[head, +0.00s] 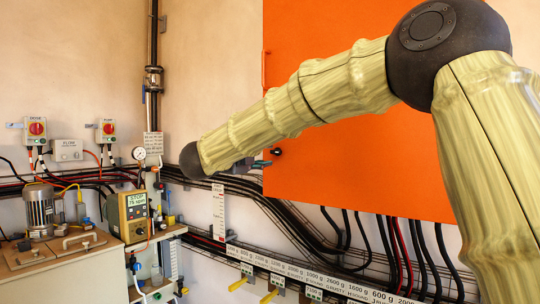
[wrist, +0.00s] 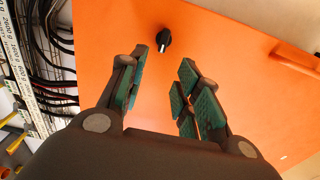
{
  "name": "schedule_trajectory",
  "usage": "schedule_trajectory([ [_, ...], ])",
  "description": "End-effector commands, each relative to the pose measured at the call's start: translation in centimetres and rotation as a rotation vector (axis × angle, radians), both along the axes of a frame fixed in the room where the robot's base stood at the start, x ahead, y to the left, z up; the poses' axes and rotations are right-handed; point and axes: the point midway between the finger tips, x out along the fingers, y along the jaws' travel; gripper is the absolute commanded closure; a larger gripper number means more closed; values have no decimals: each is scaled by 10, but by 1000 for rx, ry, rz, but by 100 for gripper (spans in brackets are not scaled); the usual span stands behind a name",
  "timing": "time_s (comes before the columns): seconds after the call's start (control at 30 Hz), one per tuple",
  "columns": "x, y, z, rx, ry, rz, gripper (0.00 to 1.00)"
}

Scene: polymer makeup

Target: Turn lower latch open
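The orange cabinet door (head: 350,165) fills the middle of the head view and most of the wrist view (wrist: 230,60). A small black latch knob (head: 276,151) sits on it near its lower left edge. In the wrist view the knob (wrist: 164,39) lies just beyond my fingertips, between the lines of the two fingers. My gripper (head: 262,164) is close to the latch in the head view, partly hidden behind my arm. In the wrist view my gripper (wrist: 162,84) is open, with green pads apart and nothing between them. The knob looks untouched.
Black and red cables (head: 400,250) hang below the cabinet, above a labelled rail (head: 300,275) with yellow handles. A pump bench (head: 60,265) with a motor and control box (head: 131,215) stands left. An orange handle (wrist: 298,60) shows right in the wrist view.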

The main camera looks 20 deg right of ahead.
Motion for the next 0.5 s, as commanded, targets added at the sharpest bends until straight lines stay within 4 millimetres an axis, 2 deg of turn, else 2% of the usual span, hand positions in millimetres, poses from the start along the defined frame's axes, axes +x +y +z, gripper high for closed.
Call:
schedule_trajectory([
  [0.2,-17,22,0,-1,0,1,67],
  [0.5,-22,28,0,-1,1,0,67],
])
